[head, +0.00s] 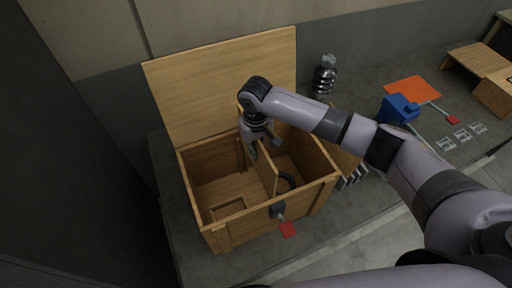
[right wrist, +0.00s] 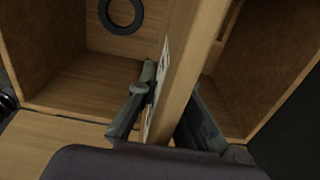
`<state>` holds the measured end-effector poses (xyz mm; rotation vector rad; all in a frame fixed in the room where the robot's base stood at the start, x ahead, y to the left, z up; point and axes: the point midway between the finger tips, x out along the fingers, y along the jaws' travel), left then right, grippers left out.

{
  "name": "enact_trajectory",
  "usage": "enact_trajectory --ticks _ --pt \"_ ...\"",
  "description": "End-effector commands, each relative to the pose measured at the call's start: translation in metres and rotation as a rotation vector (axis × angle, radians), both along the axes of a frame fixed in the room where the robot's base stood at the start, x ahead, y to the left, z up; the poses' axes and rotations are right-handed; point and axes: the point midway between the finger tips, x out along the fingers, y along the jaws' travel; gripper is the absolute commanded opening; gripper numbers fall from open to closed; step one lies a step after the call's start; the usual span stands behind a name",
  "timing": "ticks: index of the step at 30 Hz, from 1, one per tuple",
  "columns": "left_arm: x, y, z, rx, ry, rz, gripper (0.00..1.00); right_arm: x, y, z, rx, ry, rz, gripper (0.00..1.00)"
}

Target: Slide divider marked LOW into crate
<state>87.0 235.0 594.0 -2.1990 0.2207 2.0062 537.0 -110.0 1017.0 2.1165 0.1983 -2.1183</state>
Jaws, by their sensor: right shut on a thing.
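The wooden crate (head: 262,219) stands with its lid (head: 225,85) raised at the back. A thin wooden divider (head: 267,176) stands upright inside it, between its left and right parts. My right gripper (head: 262,148) is over the crate, shut on the divider's upper part. In the right wrist view the divider (right wrist: 186,75) runs between the two fingers (right wrist: 170,105). Pale markings show at a steep angle on one face; I cannot read them. The divider's lower edge is hidden, so I cannot tell how it sits in the crate. My left gripper is out of view.
A black ring (head: 286,181) lies in the crate's right part. A black latch (head: 278,210) and red tag (head: 288,230) are at the front. A ribbed metal part (head: 325,76) stands behind. A blue thing (head: 398,108) and an orange sheet (head: 411,90) are at right.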

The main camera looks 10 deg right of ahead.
Motion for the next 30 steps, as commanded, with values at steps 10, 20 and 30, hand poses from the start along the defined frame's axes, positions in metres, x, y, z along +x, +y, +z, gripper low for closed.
enact_trajectory --ticks 10,20,30 --pt "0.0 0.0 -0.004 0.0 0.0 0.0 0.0 0.0 0.0 -0.009 0.001 -0.001 0.0 0.0" --pt "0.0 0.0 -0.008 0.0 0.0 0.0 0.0 0.001 0.0 -0.017 0.0 -0.001 0.0 0.0" --pt "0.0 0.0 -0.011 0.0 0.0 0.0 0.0 0.0 0.001 -0.026 0.001 -0.001 0.0 0.0"
